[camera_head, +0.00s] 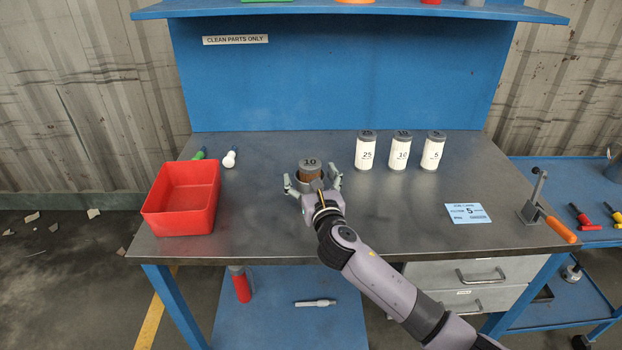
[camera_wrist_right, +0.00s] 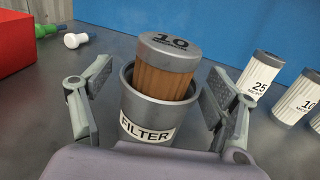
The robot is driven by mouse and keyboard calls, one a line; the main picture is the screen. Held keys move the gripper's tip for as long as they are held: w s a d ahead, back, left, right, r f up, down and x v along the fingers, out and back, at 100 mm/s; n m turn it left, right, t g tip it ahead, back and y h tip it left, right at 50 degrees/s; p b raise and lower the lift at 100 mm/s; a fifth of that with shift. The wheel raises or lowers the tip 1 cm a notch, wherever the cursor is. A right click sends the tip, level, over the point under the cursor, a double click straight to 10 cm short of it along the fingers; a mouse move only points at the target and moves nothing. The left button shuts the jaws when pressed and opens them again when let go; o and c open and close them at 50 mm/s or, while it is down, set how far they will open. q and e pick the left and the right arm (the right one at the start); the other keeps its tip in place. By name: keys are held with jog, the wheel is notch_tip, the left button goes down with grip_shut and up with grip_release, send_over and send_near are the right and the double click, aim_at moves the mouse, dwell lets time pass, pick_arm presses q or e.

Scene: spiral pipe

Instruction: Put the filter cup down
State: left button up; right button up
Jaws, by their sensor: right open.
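The filter cup (camera_wrist_right: 143,124) is a grey metal cup with a white FILTER label. It stands on the workbench, and a brown pleated cartridge (camera_wrist_right: 164,75) with a grey cap marked 10 sits in it, sticking out of the top. In the head view the cartridge (camera_head: 310,170) shows above my right gripper (camera_head: 312,184), which hides most of the cup. The right gripper's fingers also show in the right wrist view (camera_wrist_right: 158,105). They are open, one on each side of the cup, with visible gaps. My left gripper is not in view.
Three white cartridges marked 25 (camera_head: 365,154), 10 (camera_head: 400,154) and 5 (camera_head: 432,155) stand at the back right. A red bin (camera_head: 182,222) is at the left. A blue card (camera_head: 467,213) and an orange-handled lever (camera_head: 560,229) are at the right. The bench front (camera_head: 250,245) is clear.

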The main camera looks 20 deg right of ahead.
jog(key=shift+r, duration=0.1)
jog(key=s, duration=1.2)
jog(key=shift+a, duration=0.35)
